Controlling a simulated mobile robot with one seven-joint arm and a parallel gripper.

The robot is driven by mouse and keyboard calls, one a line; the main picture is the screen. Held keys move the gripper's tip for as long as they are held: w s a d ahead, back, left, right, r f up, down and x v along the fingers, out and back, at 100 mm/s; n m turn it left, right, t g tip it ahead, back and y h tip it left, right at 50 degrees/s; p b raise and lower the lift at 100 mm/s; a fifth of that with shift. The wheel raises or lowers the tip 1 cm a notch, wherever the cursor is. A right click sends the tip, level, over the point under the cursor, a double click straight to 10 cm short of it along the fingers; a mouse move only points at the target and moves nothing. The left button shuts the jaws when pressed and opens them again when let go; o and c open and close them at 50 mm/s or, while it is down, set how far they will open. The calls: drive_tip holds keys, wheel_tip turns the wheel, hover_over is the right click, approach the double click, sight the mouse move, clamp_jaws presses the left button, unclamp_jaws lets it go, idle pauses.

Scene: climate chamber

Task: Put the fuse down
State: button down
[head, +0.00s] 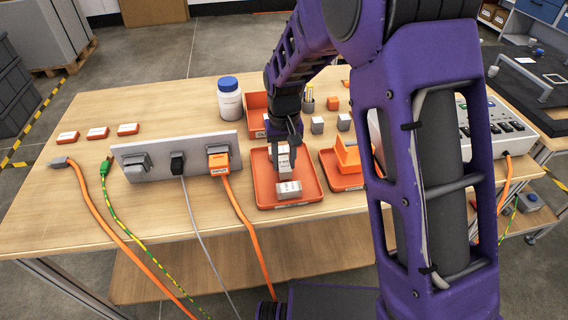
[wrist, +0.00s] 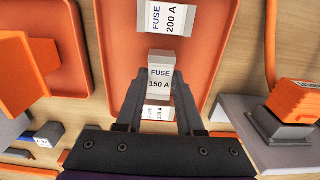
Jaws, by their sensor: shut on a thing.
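My gripper (head: 284,143) is shut on a white and grey fuse marked 150 A (wrist: 160,76), over an orange tray (head: 311,178). The held fuse also shows in the head view (head: 279,162). I cannot tell whether it touches the tray floor. A fuse marked 200 A (wrist: 166,17) lies in the tray towards its near side; it also shows in the head view (head: 289,190). Another labelled fuse (wrist: 157,113) shows between my fingers beyond the held one, partly hidden, its marking too small to read.
A second orange tray (head: 340,182) with an orange part stands to the right, partly behind my arm. A grey socket panel (head: 150,150) with plugs and cables stands left. Behind are a blue-capped bottle (head: 229,100), an orange bin (head: 256,104) and small blocks.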

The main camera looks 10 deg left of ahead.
sight(284, 163)
drive_tip(key=shift+f, duration=0.45)
drive_tip(key=shift+f, duration=0.2)
drive_tip(key=c, duration=0.5)
unclamp_jaws()
drive_tip(key=shift+c, duration=0.2)
drive_tip(key=shift+r, duration=0.1)
wheel_tip(284, 163, up, 12)
drive_tip(key=p, duration=0.2)
drive_tip(key=shift+r, duration=0.1)
